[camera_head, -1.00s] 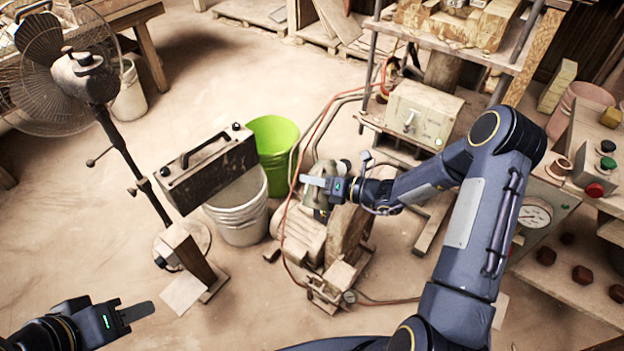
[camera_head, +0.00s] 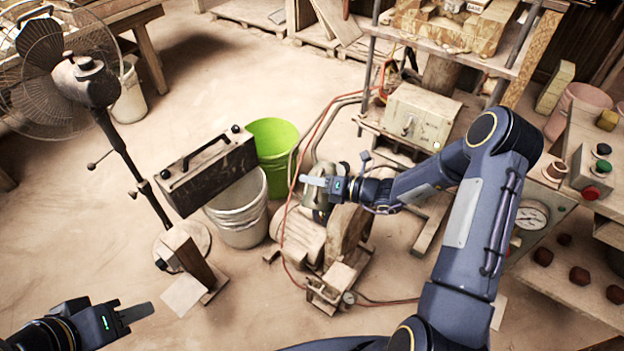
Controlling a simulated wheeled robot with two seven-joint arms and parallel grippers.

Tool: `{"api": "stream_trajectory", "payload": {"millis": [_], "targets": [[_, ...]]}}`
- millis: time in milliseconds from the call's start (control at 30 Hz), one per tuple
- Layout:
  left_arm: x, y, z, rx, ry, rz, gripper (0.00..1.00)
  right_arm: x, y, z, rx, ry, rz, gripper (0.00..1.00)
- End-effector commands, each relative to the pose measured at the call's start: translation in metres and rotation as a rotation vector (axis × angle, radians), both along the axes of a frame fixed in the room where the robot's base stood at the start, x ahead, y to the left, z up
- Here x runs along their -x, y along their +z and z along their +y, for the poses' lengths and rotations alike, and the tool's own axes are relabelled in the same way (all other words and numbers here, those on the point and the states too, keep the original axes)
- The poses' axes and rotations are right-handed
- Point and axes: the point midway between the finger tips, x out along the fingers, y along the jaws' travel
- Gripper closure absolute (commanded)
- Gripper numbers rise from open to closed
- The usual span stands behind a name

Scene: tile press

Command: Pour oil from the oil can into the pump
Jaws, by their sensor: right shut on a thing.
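The pump (camera_head: 303,238) is a dusty, beige machine on the floor in the middle, with a rounded motor-like body and a small gauge low at its front. My right gripper (camera_head: 312,181) is over the back part of the pump, its fingers pointing left.
A white bucket (camera_head: 240,222), a green bucket (camera_head: 272,135) and a dark toolbox (camera_head: 208,178) are left of the pump. A standing fan (camera_head: 85,80) is further left. Red and grey hoses run beside the pump. A shelf (camera_head: 480,58) and control panel (camera_head: 594,170) stand right.

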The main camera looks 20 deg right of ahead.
Motion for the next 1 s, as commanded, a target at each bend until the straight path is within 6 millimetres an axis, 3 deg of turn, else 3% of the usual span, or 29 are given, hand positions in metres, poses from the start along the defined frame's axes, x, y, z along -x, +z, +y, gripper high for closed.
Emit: {"api": "stream_trajectory", "payload": {"millis": [600,1000], "targets": [[0.000,0.016,0.000,0.000,0.000,0.000,0.64,-0.006,0.012,-0.003,-0.025,0.001,0.036,1.00],[0.000,0.016,0.000,0.000,0.000,0.000,0.64,-0.007,0.011,-0.004,-0.029,0.001,0.042,1.00]]}}
